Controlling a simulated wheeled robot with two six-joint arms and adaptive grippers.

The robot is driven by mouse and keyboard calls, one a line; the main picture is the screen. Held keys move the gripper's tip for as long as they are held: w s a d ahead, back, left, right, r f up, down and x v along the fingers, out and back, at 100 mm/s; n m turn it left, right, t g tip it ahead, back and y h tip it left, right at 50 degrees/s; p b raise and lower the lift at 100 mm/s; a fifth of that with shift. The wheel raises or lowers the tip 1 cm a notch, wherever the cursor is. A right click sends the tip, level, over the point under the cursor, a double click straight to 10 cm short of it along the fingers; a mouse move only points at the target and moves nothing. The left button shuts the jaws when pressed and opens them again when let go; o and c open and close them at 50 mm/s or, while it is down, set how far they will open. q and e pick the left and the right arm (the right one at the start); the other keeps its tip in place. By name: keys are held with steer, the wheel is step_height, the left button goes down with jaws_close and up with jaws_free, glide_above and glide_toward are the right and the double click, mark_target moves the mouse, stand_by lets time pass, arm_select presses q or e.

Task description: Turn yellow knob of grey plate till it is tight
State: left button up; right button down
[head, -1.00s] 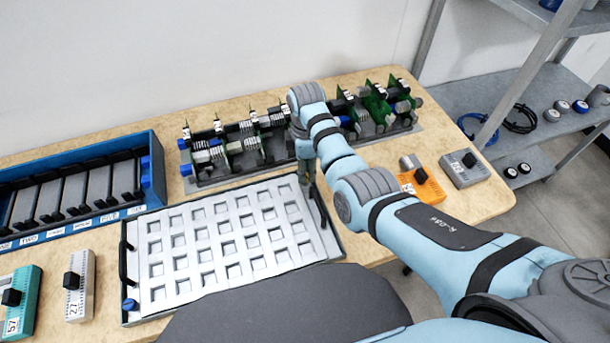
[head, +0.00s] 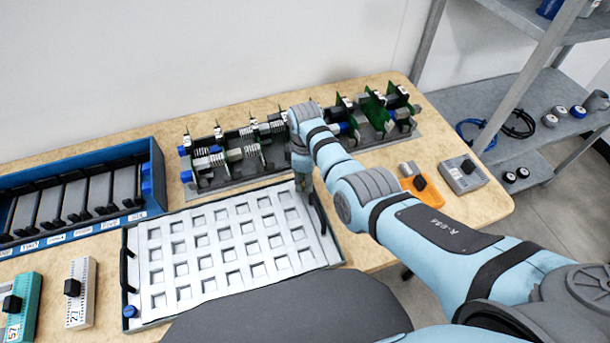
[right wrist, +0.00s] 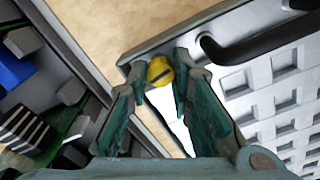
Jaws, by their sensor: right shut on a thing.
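The grey plate (head: 137,228) is a tray-like panel with a white grid of square recesses and a black handle at each short end. It lies on the table in the head view. The yellow knob (right wrist: 159,71), with a dark slot, sits at the plate's corner (right wrist: 185,40) in the right wrist view. My right gripper (right wrist: 165,78) is shut on the yellow knob, one finger on each side. In the head view my right gripper (head: 303,180) is at the plate's far right corner and hides the knob. My left gripper is not in view.
A rack of green circuit boards (head: 215,180) stands close behind the plate. A blue crate (head: 155,170) is at the left. An orange module (head: 427,190) and a grey module (head: 463,175) lie at the right. A blue knob (head: 130,311) is at the plate's near left corner.

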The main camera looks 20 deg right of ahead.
steer(key=shift+f, duration=0.1)
steer(key=c, duration=1.7)
jaws_free()
step_height(320, 180, up, 12)
steer(key=shift+r, duration=0.1)
